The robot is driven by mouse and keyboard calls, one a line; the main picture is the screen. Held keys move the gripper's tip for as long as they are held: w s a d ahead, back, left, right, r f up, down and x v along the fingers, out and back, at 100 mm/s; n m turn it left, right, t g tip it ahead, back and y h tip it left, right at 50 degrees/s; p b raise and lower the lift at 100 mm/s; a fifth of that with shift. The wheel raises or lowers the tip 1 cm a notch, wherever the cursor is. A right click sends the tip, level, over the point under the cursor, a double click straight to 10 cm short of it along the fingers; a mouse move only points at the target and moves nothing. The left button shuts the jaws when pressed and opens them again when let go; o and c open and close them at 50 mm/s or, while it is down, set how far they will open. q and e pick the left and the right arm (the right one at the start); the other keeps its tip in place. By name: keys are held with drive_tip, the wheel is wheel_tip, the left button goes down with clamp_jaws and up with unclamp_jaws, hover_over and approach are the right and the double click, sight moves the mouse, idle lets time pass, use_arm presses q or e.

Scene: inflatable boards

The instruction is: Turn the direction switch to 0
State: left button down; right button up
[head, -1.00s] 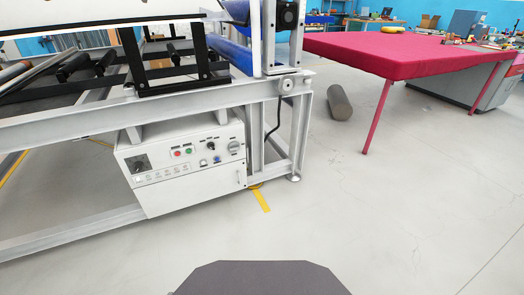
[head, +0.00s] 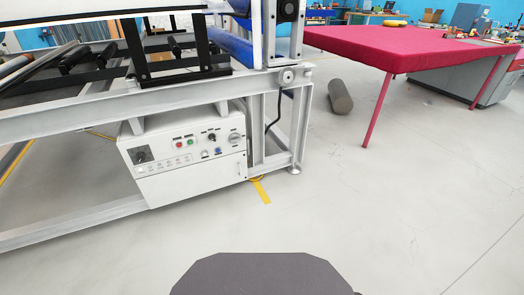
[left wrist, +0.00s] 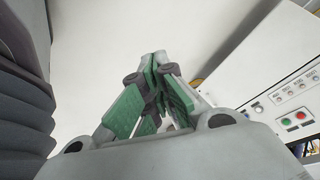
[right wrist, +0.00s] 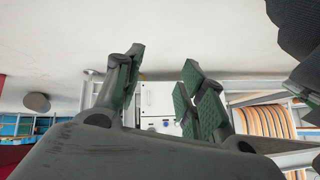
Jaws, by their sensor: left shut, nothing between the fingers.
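The white control box (head: 195,182) hangs under the machine frame in the head view. Neither gripper shows in the head view.
Red (head: 179,145) and green (head: 190,142) buttons sit on the panel. A grey frame post (head: 300,125) stands right of the box. A red-covered table (head: 400,48) and a dark cylinder (head: 339,97) are farther right. The floor in front is clear.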

use_arm(q)
drive_tip(key=shift+s+d+f+g, duration=0.15)
drive_tip(key=shift+s+d+f, duration=0.2)
drive_tip(key=shift+d, duration=0.15)
drive_tip(key=shift+s+d+f+g, duration=0.15)
drive_tip(key=shift+s+d+f, duration=0.15)
drive_tip(key=shift+d, duration=0.2)
use_arm(e)
drive_tip(key=shift+w+d+r, duration=0.25)
drive_tip(key=shift+w+r, duration=0.25)
drive_tip(key=shift+r, duration=0.2)
use_arm(q)
drive_tip(key=shift+r, duration=0.1)
